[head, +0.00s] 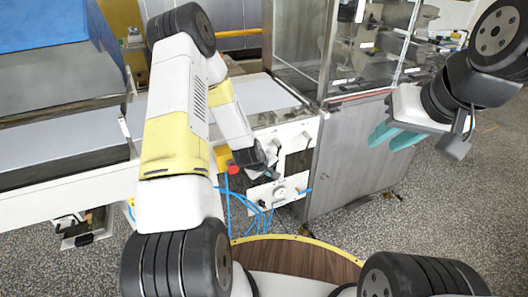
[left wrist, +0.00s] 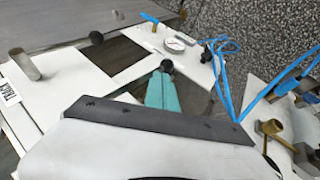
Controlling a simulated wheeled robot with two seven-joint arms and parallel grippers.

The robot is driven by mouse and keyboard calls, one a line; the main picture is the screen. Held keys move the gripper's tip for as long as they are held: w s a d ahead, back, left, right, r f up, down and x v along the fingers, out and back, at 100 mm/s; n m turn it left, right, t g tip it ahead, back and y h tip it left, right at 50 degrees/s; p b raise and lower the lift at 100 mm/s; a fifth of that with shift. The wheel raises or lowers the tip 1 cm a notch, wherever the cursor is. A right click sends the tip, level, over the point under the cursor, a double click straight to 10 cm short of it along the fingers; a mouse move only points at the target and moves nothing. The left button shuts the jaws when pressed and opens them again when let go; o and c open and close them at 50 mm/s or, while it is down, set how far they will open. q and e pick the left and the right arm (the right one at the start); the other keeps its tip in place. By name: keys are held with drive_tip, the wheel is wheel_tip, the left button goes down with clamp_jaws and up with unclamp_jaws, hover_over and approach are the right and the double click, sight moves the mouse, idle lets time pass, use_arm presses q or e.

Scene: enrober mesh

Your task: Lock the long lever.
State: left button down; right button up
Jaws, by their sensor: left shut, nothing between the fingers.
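My left gripper (left wrist: 160,92) has its teal fingers together and empty in the left wrist view. Its tips are at a black ball knob (left wrist: 166,66), touching or just behind it; I cannot tell which.
The steel cabinet (head: 345,160) stands right of the panel. Blue hoses (head: 250,205) hang below it, and a red button (head: 233,170) is beside my left wrist. In the left wrist view, a metal post (left wrist: 25,64) rises at left and a brass fitting (left wrist: 272,128) at right.

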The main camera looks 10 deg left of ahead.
use_arm(q)
drive_tip(key=shift+w+d+f, duration=0.25)
drive_tip(key=shift+w+d, duration=0.05)
drive_tip(key=shift+d, duration=0.1)
idle(0.3)
drive_tip(key=v, duration=0.7)
drive_tip(key=shift+s+r, duration=0.25)
drive_tip(key=shift+r, duration=0.05)
drive_tip(key=shift+r, duration=0.1)
